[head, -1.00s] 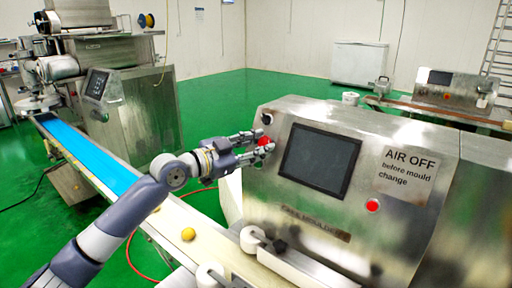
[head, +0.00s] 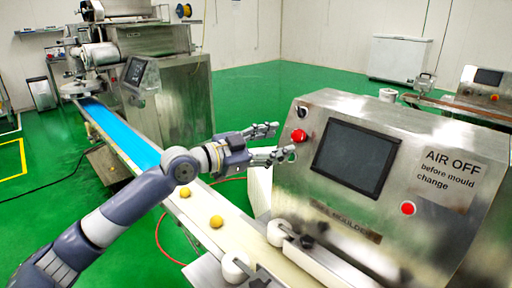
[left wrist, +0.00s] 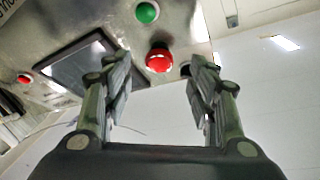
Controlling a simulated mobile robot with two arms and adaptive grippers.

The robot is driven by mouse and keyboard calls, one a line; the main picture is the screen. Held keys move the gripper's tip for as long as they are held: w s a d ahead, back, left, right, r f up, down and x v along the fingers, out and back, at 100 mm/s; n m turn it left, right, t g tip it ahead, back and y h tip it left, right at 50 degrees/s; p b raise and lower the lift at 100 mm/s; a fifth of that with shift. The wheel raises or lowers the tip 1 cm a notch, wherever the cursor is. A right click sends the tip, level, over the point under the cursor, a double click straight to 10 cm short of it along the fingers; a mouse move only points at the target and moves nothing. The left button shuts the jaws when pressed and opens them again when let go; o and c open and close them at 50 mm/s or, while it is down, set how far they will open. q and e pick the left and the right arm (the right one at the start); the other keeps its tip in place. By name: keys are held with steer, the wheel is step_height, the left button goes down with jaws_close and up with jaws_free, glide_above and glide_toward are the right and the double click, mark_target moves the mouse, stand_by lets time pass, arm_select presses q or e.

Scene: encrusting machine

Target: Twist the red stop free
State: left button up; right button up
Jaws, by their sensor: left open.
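The red stop (head: 299,136) is a round red knob on the upper left of the steel machine's (head: 335,205) front, left of the dark screen (head: 356,157). My left gripper (head: 282,141) is open and empty just left of the knob, its fingers pointing at it and apart from it. In the left wrist view the red stop (left wrist: 159,60) shows beyond and between the open fingers (left wrist: 155,78), nearer the right finger. Whether the knob has turned cannot be told. My right gripper is out of view.
A second red button (head: 408,208) sits below the AIR OFF sign (head: 447,178). The left wrist view shows a green button (left wrist: 147,12) close to the stop. A conveyor (head: 235,226) with yellow balls (head: 216,221) runs below my left arm.

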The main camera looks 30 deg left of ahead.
arm_select(q)
steer(key=v, duration=0.6)
steer(key=shift+s, duration=0.15)
stand_by(0.5)
